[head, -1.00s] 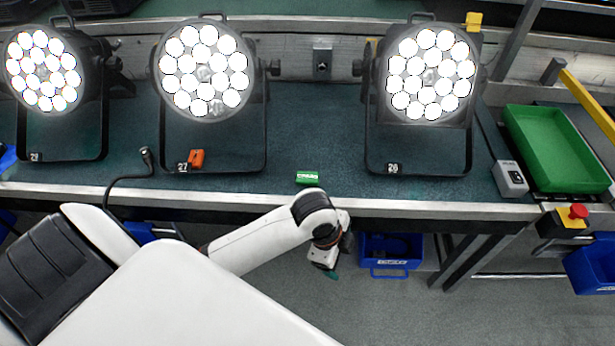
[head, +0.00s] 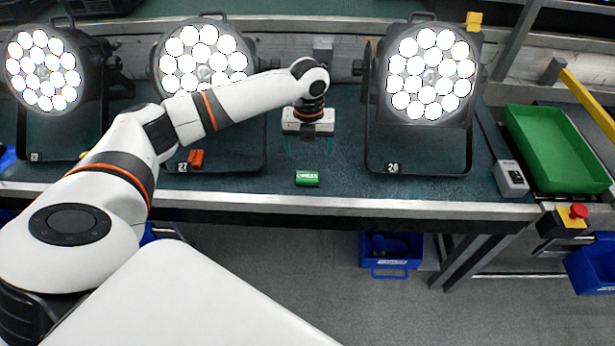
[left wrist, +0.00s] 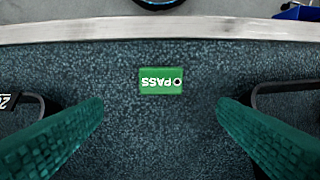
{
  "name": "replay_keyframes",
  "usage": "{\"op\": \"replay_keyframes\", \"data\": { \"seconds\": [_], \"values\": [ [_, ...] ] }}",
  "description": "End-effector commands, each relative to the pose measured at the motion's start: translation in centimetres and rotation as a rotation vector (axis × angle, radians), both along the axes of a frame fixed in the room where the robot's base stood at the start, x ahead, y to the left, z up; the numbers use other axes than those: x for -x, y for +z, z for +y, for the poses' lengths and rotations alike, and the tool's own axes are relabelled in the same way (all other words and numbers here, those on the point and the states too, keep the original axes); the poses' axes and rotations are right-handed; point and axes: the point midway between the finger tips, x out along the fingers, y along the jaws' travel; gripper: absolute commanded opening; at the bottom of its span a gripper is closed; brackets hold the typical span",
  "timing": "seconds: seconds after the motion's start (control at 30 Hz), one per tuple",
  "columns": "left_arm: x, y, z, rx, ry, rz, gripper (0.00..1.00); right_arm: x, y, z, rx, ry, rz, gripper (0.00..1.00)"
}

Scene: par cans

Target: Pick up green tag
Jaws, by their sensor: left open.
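The green tag (head: 307,178) lies flat on the bench top near its front edge, between the middle and right lamps. In the left wrist view the tag (left wrist: 161,81) shows white "PASS" lettering, upside down, and a small dark hole at one end. My left gripper (head: 309,150) is above the bench, behind the tag in the head view, pointing down. Its two green fingers (left wrist: 160,125) are wide apart and nothing is between them; the tag lies ahead of them, untouched. My right gripper is not in view.
Three lit par cans stand on the bench: left (head: 43,72), middle (head: 185,60) and right (head: 430,75). An orange tag (head: 196,158) is at the middle lamp's base. A green tray (head: 555,150) and a grey box (head: 511,178) are at the right. The bench around the green tag is clear.

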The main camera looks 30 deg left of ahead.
Motion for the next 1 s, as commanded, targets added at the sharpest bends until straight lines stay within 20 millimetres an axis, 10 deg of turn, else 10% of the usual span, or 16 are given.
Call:
{"op": "replay_keyframes", "data": {
  "seconds": [0.6,1.0],
  "values": [
    [0.4,-7.6,0.0,0.001,0.001,0.001,0.82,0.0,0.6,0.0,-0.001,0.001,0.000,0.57],
    [0.3,-8.5,0.0,0.000,0.000,-0.002,0.74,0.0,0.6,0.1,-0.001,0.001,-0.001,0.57]
  ]
}}
